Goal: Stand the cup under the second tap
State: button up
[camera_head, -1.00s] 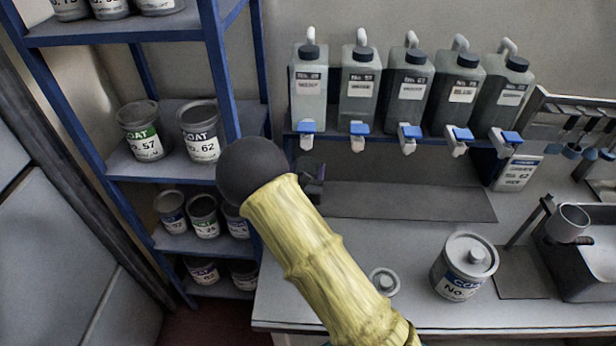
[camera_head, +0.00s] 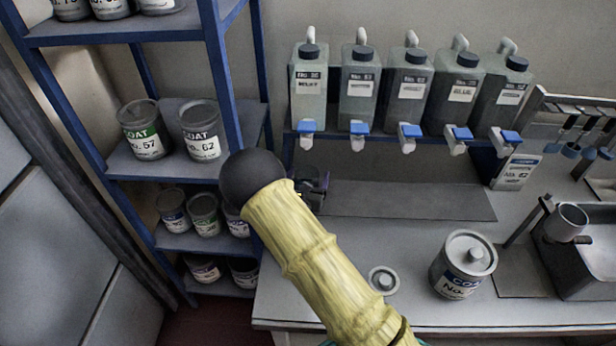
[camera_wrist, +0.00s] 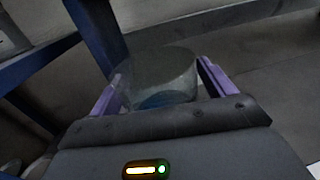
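The cup (camera_wrist: 160,78), clear and greyish, sits between the two purple fingers of my gripper (camera_wrist: 160,85) in the wrist view, with a finger against each side. The second tap (camera_head: 358,129) from the left, with a blue lever, is up and to the right of my gripper.
Several grey canisters (camera_head: 359,85) stand in a row above the taps. The dark strip (camera_head: 410,201) under them is clear. A lidded can (camera_head: 463,266) and a small round lid (camera_head: 383,280) stand nearer on the bench. A blue-framed shelf (camera_head: 229,80) with cans rises at left.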

jog(key=shift+r, duration=0.1)
jog(key=shift+s, duration=0.1)
jog(key=s, duration=0.4)
jog(key=s+a+b, duration=0.1)
jog(key=s, duration=0.2)
jog(key=s+a+b, duration=0.1)
jog(key=s, duration=0.3)
jog(key=shift+s+a, duration=0.15)
jog(key=shift+s, duration=0.15)
